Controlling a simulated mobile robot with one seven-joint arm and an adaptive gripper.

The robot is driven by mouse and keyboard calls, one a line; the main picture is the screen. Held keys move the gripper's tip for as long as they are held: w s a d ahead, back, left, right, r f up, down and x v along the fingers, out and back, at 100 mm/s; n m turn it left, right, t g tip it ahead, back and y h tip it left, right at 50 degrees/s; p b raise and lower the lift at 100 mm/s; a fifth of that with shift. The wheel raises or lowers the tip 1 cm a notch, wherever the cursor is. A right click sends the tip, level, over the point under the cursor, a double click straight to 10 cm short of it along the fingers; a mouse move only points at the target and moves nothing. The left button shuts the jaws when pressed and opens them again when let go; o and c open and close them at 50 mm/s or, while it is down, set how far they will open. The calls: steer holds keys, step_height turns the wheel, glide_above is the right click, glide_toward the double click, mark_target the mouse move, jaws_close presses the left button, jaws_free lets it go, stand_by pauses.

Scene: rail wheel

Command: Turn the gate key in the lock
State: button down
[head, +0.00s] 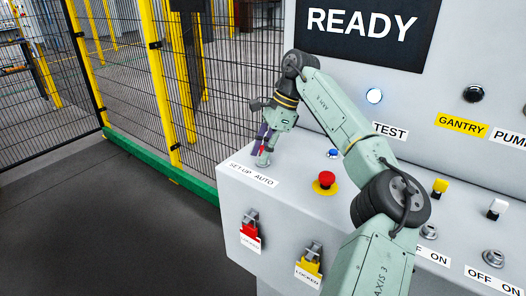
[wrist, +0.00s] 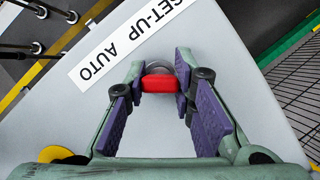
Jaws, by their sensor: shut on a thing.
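My gripper (head: 264,154) reaches down to the left end of the grey console top, beside the white "SET-UP AUTO" label (head: 251,175). In the wrist view its purple-padded fingers (wrist: 160,82) close around a red key-like piece (wrist: 159,83). The red piece stands at a round grey socket, mostly hidden behind it and the fingertips. I cannot tell how deep it sits. On the console front are a red "LOCKED" station (head: 250,234) and a yellow "LOCKED" station (head: 309,268), each with a dark metal part above.
A red mushroom button (head: 326,179) on a yellow base stands right of the gripper. Yellow-topped (head: 440,187) and white-topped (head: 497,208) pieces stand farther right. The upright panel has a "READY" screen (head: 362,24) and a lit lamp (head: 374,96). Mesh fencing (head: 228,90) stands behind the console.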

steer(key=shift+n+g, duration=0.5)
steer(key=shift+n, duration=0.7)
steer(key=shift+n+h, duration=0.3)
steer(key=shift+n, duration=0.2)
steer(key=shift+n+g+h, duration=0.5)
steer(key=shift+n+g, duration=0.2)
steer(key=shift+n, duration=1)
steer(key=c, duration=1.3)
jaws_free()
steer(key=shift+n, duration=0.4)
